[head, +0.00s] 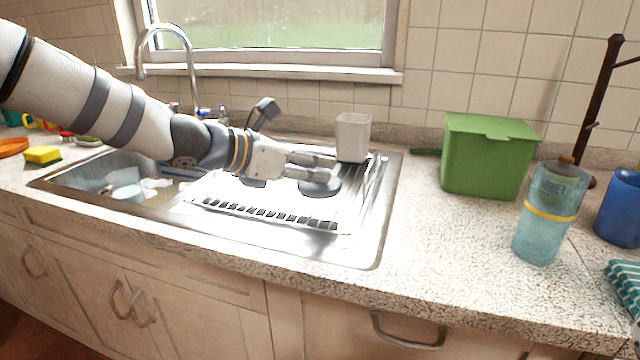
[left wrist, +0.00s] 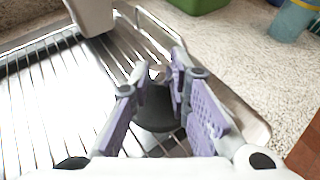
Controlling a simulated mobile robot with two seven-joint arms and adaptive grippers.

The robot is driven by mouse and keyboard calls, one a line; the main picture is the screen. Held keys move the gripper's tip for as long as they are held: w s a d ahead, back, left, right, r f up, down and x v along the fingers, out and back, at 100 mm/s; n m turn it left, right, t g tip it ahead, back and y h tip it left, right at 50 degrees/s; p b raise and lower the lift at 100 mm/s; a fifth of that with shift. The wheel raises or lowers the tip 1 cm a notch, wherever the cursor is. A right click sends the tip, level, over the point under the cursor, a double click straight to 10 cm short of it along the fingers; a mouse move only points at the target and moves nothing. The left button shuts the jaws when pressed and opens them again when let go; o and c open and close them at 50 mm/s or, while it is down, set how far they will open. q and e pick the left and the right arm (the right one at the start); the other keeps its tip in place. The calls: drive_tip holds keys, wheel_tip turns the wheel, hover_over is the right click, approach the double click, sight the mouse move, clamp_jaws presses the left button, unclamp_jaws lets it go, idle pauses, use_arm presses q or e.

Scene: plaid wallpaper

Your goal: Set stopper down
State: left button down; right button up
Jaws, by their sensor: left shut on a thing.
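My left gripper (head: 325,171) reaches in from the left over the drainboard side of the sink. It is shut on the stopper (head: 320,187), a dark round disc. In the left wrist view the stopper (left wrist: 155,110) sits between the purple-padded fingers of the left gripper (left wrist: 158,82). The disc is low over the metal drying rack (head: 345,226); I cannot tell whether it touches the bars. My right gripper is not in view.
A pale cup (head: 353,138) stands at the rack's back right. A green box (head: 488,157), a blue-green bottle (head: 546,222) and a blue cup (head: 620,212) stand on the right counter. The sink basin (head: 95,185) at left holds dishes.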

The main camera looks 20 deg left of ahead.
use_arm(q)
drive_tip(key=f, duration=0.2)
drive_tip(key=shift+w+d+f, duration=0.15)
drive_tip(key=shift+d+f, duration=0.25)
drive_tip(key=shift+a+f, duration=0.1)
drive_tip(key=shift+f, duration=0.05)
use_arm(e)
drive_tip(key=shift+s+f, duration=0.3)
use_arm(q)
drive_tip(key=shift+f, duration=0.2)
drive_tip(key=c, duration=1.5)
unclamp_jaws()
drive_tip(key=shift+r, duration=0.1)
